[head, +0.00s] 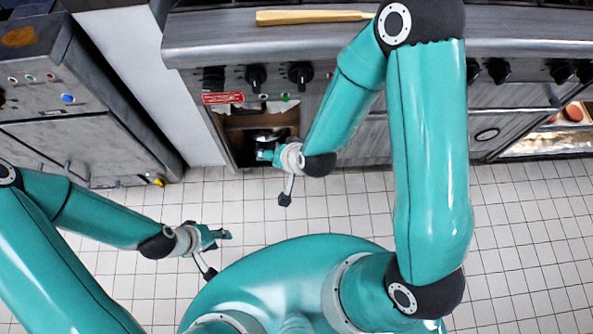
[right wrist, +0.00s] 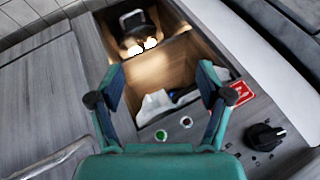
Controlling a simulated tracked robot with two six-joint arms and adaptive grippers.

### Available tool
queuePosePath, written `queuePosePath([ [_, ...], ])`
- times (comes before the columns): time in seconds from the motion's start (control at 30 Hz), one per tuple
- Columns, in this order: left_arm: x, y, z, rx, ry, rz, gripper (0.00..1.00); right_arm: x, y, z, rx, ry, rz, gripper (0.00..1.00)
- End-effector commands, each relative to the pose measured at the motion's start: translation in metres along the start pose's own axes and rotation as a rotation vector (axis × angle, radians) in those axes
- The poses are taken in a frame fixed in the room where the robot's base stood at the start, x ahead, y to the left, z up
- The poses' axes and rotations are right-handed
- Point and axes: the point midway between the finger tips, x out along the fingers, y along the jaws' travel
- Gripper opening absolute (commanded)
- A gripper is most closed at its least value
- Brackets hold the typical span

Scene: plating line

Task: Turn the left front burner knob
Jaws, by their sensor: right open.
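A row of black burner knobs sits on the stove's front panel: a left one (head: 213,78), a second (head: 256,77) and a third (head: 300,75), with several more to the right. I cannot tell which belongs to the left front burner. One black knob (right wrist: 264,137) shows in the right wrist view, to the right of my right gripper (right wrist: 158,88), which is open and empty, apart from the knob. In the head view my right gripper (head: 266,155) is low before an open compartment, below the knobs. My left gripper (head: 222,235) is over the floor, away from the stove; its jaw state is unclear.
The open compartment (right wrist: 182,62) holds a shiny metal object (right wrist: 138,38) and white paper (right wrist: 155,105). A red label (head: 222,98) is beneath the knobs. A yellow handle (head: 312,17) lies on the stove top. A grey cabinet (head: 80,110) stands left; tiled floor is clear.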

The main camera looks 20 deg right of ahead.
Motion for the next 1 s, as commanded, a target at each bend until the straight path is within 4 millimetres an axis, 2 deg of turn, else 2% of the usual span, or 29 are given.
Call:
queuePosePath([
  [0.03,-0.017,0.006,0.000,0.000,0.000,0.000,0.40,-0.010,0.004,0.002,-0.014,-0.038,0.018,0.78],
  [0.1,-0.028,0.010,0.000,0.000,0.000,0.000,0.40,-0.015,0.013,0.010,-0.042,-0.092,0.035,0.78],
  [0.4,-0.059,0.021,0.000,0.000,0.000,0.000,0.40,-0.034,0.041,0.039,-0.127,-0.272,0.067,0.78],
  [0.6,-0.064,0.023,0.000,0.000,0.000,0.000,0.40,-0.038,0.048,0.048,-0.149,-0.318,0.069,0.78],
  [0.93,-0.064,0.023,0.001,0.000,0.000,0.000,0.40,-0.038,0.049,0.049,-0.153,-0.325,0.069,0.78],
  [1.0,-0.069,0.025,0.001,0.000,0.000,0.000,0.40,-0.042,0.056,0.057,-0.163,-0.363,0.071,0.78],
])
